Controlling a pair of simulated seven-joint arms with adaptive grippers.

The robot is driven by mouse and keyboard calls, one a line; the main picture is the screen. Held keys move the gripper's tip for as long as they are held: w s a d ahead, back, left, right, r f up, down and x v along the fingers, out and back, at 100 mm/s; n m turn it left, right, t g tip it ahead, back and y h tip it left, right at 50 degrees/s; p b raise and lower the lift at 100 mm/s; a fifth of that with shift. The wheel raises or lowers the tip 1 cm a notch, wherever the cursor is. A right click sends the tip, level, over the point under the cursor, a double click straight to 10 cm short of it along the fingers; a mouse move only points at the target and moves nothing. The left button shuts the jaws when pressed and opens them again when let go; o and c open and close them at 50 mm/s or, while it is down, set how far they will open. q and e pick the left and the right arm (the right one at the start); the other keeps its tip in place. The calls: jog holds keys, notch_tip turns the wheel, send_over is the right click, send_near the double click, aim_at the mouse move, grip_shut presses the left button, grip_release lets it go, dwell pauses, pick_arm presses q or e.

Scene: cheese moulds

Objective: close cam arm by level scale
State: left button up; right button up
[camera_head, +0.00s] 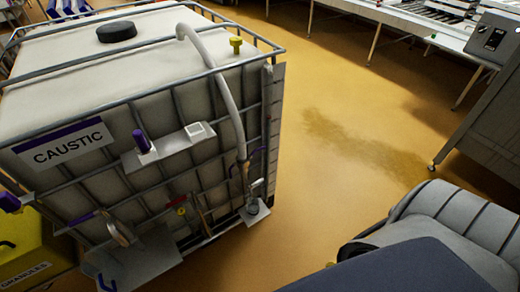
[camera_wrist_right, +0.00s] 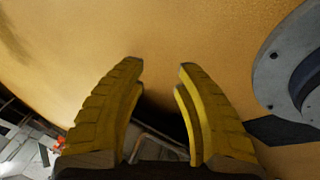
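A caged white tank (camera_head: 100,50) with a CAUSTIC label (camera_head: 62,145) fills the left of the head view. A pale upright strip (camera_head: 277,105), perhaps the level scale, runs along its right corner. A grey hose (camera_head: 228,95) comes down beside the strip to a coupling (camera_head: 244,165) with thin lever-like parts; which one is the cam arm, and whether it is open, is too small to tell. My right gripper (camera_wrist_right: 160,66) is open and empty in the right wrist view, its yellow fingers apart over the ochre floor. Neither gripper shows near the coupling. My left gripper is out of view.
A small ledge (camera_head: 170,145) and a valve with a red and yellow part (camera_head: 180,208) are on the tank's front. A yellow GRANULES bin (camera_head: 30,262) stands at lower left. Steel equipment (camera_head: 485,130) stands at right. The floor (camera_head: 335,120) between is clear, with a dark patch.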

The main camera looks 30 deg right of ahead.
aim_at(260, 149)
jog(key=w+d+r+n+t, duration=0.2)
jog(key=w+d+r+t, duration=0.1)
jog(key=w+d+r, duration=0.75)
jog(key=w+r+n+t+y, duration=0.3)
jog(key=w+r+n+t, duration=0.35)
jog(key=w+r, duration=1.55)
jog(key=w+a+r+n+t+y, duration=0.2)
jog(key=a+r+n+y, duration=0.6)
jog(key=r, duration=0.5)
jog(key=w+a, duration=0.2)
jog(key=w, duration=0.3)
jog(key=w+a+f+m+h, duration=0.1)
jog(key=w+a, duration=0.2)
jog(key=w, duration=0.2)
jog(key=w+a+f+h, duration=0.1)
jog(key=w+a, duration=0.1)
jog(key=w, duration=0.3)
jog(key=shift+w+a+f+m, duration=0.25)
jog(key=shift+w+a, duration=0.05)
jog(key=shift+a, duration=0.05)
grip_shut()
